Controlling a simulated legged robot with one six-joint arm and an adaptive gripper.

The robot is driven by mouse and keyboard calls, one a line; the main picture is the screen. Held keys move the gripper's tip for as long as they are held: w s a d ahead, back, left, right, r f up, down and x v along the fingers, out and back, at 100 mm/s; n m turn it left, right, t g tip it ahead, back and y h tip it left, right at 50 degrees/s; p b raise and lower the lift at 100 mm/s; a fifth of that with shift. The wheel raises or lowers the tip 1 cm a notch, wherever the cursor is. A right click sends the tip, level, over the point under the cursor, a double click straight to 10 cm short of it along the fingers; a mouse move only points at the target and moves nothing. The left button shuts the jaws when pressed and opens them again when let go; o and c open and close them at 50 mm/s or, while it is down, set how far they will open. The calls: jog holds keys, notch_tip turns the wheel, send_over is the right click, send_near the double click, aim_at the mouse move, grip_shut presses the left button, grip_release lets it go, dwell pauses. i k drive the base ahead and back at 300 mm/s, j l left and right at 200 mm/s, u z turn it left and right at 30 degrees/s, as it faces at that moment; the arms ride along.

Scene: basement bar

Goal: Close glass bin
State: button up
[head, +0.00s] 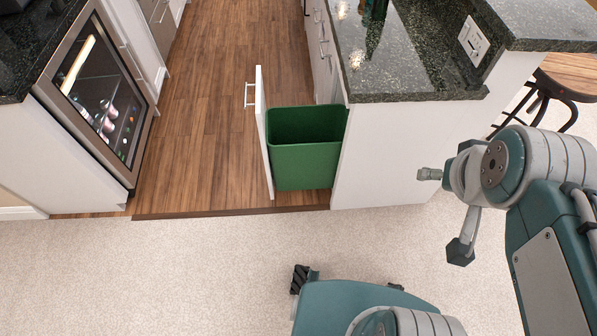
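The green bin (305,165) stands upright in the opening at the end of the kitchen counter. A white front panel (263,135) with a metal bar handle (248,95) stands on the bin's left side, out from the cabinet; the bin is pulled out between the panel and the cabinet. The bin's top is open and its inside is dark, with no contents visible. My gripper (444,212) is at the right, beyond the cabinet's white end panel. Its fingers appear spread, with nothing visible between them, apart from the bin and its panel.
The white cabinet (385,150) with a dark stone countertop (410,75) stands between my gripper and the bin. A glass-door fridge (105,100) is at left. Wood floor (215,70) lies left of the panel; pale carpet (180,270) is clear in front. A stool (565,80) stands at right.

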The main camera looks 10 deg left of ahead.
aim_at(301, 146)
jog(key=k+l, duration=0.3)
jog(key=k, duration=0.15)
jog(key=k+j, duration=0.1)
jog(key=j, duration=0.4)
jog(key=k+j, duration=0.1)
jog(key=j, duration=0.95)
jog(key=k+j, duration=0.15)
jog(key=j, duration=0.4)
jog(key=k+j, duration=0.1)
jog(key=j, duration=0.4)
jog(key=i+j+u, duration=0.1)
jog(key=i+u, duration=0.35)
jog(key=i, duration=0.6)
